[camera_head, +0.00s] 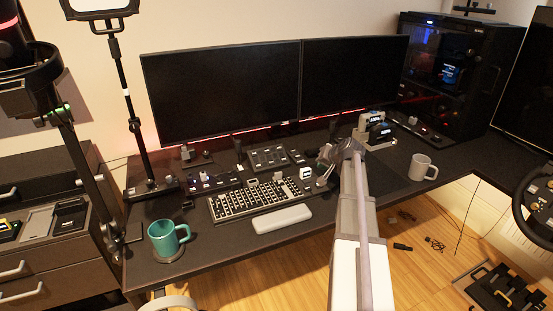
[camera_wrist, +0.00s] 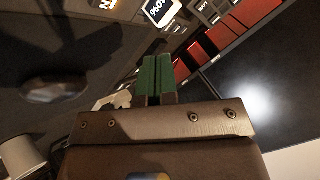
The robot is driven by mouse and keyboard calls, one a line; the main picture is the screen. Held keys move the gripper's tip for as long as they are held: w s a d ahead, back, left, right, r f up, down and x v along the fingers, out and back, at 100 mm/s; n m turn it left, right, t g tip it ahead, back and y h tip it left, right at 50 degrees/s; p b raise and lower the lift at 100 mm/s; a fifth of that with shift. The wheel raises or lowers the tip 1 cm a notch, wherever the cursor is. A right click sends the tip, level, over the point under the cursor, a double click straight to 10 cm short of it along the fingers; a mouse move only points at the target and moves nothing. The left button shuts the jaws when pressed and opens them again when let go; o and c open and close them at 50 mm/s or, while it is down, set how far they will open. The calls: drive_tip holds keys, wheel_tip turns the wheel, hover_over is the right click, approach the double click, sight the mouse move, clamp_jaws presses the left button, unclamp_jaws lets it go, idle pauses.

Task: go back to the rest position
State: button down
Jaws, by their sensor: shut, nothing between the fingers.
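My gripper (camera_head: 326,168) is at the end of my arm, which reaches over the desk (camera_head: 215,240) from the bottom of the head view. In the wrist view my gripper (camera_wrist: 157,78) shows two green finger pads pressed together, with nothing between them. The gripper is above the desk, right of the keyboard (camera_head: 255,200) and in front of the right monitor (camera_head: 350,80). My arm hides part of the desk behind it.
A teal mug (camera_head: 167,240) stands at the desk's front left, and a grey mug (camera_head: 422,168) stands right of my arm. A white wrist rest (camera_head: 281,219) lies before the keyboard. A PC tower (camera_head: 455,75) stands at the back right. A wheel rig (camera_head: 540,205) is at the right edge.

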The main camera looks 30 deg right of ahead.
drive_tip(key=shift+s+a+f, duration=0.15)
drive_tip(key=shift+a, duration=0.05)
drive_tip(key=s+a+r+n+g+p, duration=0.2)
drive_tip(key=s+a, duration=0.4)
drive_tip(key=a, duration=0.7)
drive_tip(key=s+a+r+n+g+p, duration=0.2)
drive_tip(key=s+a+n+g+p, duration=0.2)
drive_tip(key=a, duration=1)
drive_tip(key=s+a+r+n+g+p, duration=0.2)
drive_tip(key=s+a+p, duration=0.3)
drive_tip(key=s+a, duration=0.4)
drive_tip(key=a+n+g, duration=0.1)
drive_tip(key=a, duration=0.3)
drive_tip(key=shift+s+a, duration=0.35)
drive_tip(key=shift+s, duration=0.05)
drive_tip(key=shift+r, duration=0.1)
